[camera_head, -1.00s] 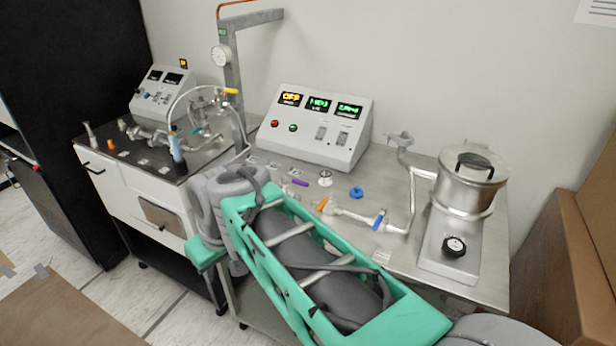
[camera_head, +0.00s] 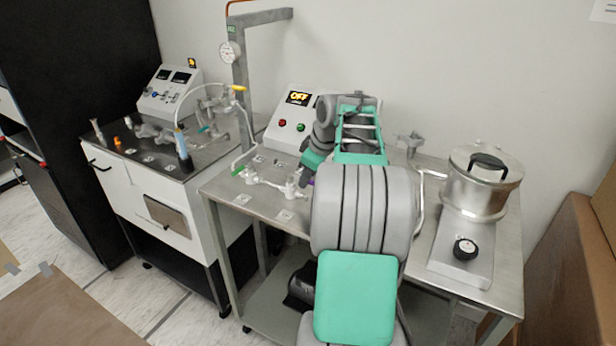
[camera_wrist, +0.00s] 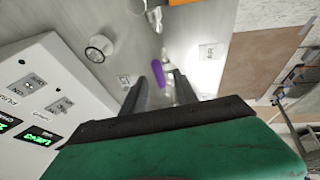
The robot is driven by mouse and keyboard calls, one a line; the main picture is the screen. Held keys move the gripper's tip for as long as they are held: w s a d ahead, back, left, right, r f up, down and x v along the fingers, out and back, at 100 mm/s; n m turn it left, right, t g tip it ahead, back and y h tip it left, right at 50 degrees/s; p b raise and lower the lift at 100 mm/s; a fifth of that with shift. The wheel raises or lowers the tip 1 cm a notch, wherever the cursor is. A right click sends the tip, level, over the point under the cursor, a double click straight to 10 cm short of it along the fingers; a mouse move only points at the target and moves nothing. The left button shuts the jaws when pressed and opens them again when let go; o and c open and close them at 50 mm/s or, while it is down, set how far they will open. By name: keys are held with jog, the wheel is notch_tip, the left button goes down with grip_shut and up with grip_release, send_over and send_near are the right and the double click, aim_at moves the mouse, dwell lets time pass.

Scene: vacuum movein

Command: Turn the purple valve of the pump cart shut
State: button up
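The purple valve handle (camera_wrist: 158,73) shows in the wrist view as a short bar just ahead of and between my fingers. In the head view only a sliver of purple (camera_head: 311,182) shows beside my gripper; the rest is hidden. The pump cart (camera_head: 232,197) is the steel-topped cart. My gripper (camera_wrist: 160,80) has its fingers apart, one on each side of the purple handle in the picture. I cannot tell whether they touch it. In the head view my gripper (camera_head: 306,180) points down at the cart's pipework.
A control box (camera_head: 284,128) stands at the back of the cart. A steel chamber (camera_head: 482,182) with a black knob stands on the right. A green-handled valve (camera_head: 238,169) is left of my gripper. Cardboard boxes (camera_head: 570,260) stand right of the cart. My arm hides the cart's middle.

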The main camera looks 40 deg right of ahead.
jog(key=shift+f, duration=0.15)
grip_shut()
dwell(1.4)
